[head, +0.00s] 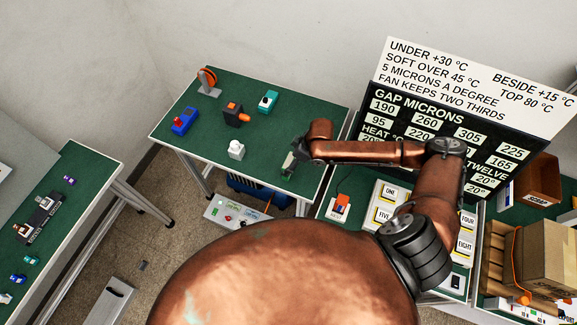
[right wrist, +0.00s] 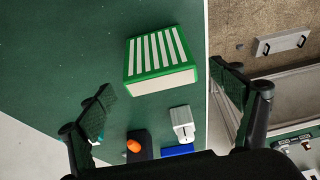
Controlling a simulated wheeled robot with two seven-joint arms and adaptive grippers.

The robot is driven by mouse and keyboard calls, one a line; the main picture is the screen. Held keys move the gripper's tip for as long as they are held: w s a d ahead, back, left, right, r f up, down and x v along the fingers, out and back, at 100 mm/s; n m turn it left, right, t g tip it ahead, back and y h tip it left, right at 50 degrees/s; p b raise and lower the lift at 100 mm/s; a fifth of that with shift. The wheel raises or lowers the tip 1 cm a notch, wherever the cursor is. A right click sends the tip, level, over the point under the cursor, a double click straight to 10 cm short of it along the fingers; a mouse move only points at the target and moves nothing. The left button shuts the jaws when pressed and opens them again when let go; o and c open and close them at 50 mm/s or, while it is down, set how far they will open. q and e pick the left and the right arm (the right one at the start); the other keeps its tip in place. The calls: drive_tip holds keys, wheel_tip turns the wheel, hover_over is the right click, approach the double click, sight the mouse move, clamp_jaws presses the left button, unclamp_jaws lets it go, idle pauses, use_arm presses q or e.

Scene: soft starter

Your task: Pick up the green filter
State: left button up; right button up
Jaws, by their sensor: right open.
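The green filter (right wrist: 160,60) is a small block with a green frame, white stripes on top and a pale side. In the right wrist view it lies on the green table top, ahead of and between the two fingers of my right gripper (right wrist: 163,82). The gripper is open and empty, with no visible contact with the filter. In the head view my right gripper (head: 297,152) is over the right part of the middle table, and the filter (head: 288,165) shows just below it, partly hidden. My left gripper is not in view.
The middle table (head: 265,165) also holds a white part (head: 236,149), a black and orange part (head: 235,114), a blue part (head: 184,120), a teal part (head: 267,101) and an orange disc on a stand (head: 207,81). A lettered board (head: 450,120) stands right. The table's edge is close to the filter.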

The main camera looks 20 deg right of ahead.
drive_tip(key=shift+x, duration=1.4)
drive_tip(key=shift+c, duration=0.4)
drive_tip(key=c, duration=1.3)
drive_tip(key=shift+o, duration=0.2)
drive_tip(key=shift+r, duration=0.1)
